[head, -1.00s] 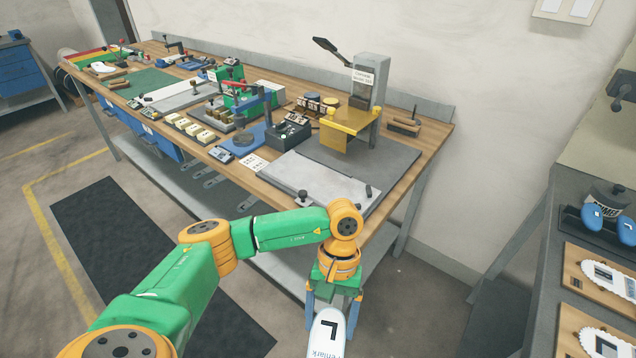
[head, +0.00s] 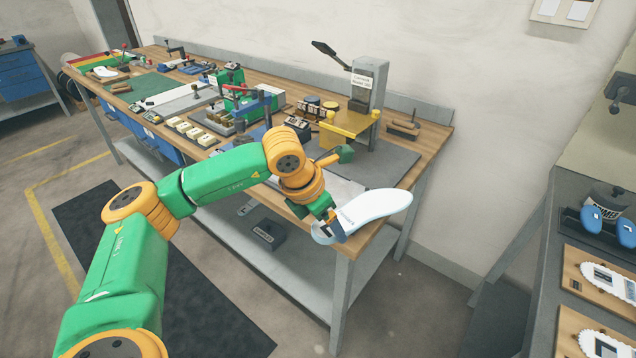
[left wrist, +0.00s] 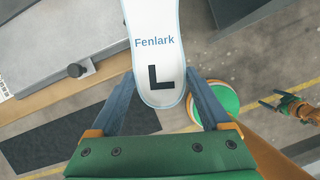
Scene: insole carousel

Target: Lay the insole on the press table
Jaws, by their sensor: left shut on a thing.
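A white insole with a pale blue edge (head: 375,207) is held by its heel end in my left gripper (head: 333,222), beyond the front right edge of the bench. Its toe points right. In the left wrist view the insole (left wrist: 156,50) shows "Fenlark" and a black L, with the fingers (left wrist: 160,100) on both sides of the heel. The press (head: 368,82) stands at the back right of the bench, with a yellow table (head: 352,122) under its head. My right gripper (left wrist: 270,98) shows small in the left wrist view, its fingers apart and empty.
A grey mat (head: 395,163) lies under and in front of the press. Several tools and fixtures crowd the bench to the left. My left arm hides part of the front plate. A side table (head: 545,240) stands at right.

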